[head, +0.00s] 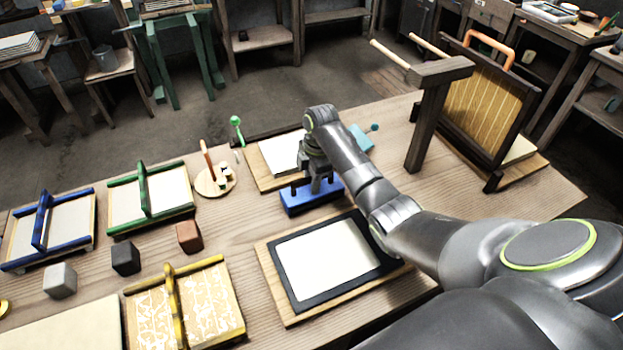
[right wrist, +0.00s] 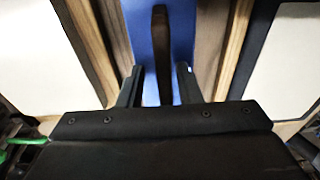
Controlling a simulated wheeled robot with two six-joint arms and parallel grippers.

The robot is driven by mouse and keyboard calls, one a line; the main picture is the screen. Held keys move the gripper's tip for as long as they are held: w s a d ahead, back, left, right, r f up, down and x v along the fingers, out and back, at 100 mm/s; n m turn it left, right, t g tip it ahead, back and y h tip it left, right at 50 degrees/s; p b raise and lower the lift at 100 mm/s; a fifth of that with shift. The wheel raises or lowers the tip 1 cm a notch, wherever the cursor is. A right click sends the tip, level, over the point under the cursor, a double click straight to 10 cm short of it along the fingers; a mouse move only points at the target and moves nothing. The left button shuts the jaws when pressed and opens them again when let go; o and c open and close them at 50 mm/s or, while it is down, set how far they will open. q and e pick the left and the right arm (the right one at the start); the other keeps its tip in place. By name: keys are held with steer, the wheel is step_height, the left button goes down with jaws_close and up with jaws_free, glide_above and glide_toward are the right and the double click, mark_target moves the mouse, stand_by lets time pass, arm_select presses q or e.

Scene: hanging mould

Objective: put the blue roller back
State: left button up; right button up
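A long blue piece (head: 312,202) lies on the table between two wooden boards. A dark upright bar (right wrist: 162,50) rises from its middle. It is the blue thing at my right gripper; I cannot make out a roller shape. My right gripper (head: 314,184) is right over it, pointing down. In the right wrist view, its fingers (right wrist: 160,85) stand apart on either side of the bar, with gaps showing. The gripper hides part of the blue piece. A smaller light-blue piece with a teal knob (head: 361,138) shows behind my right arm. My left gripper is out of view.
A black-framed white sheet (head: 376,243) on a board lies in front. Another board with a white sheet (head: 283,153) lies behind. A dark wooden stand (head: 428,115) with a hanging framed mould (head: 484,112) is at right. Blue, green and yellow frames and several blocks fill the left.

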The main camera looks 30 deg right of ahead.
steer(key=shift+r, duration=0.25)
step_height(320, 180, up, 13)
steer(key=d+p, duration=0.1)
steer(key=p, duration=0.2)
steer(key=shift+d+f, duration=0.2)
steer(key=shift+d, duration=0.05)
steer(key=shift+f, duration=0.1)
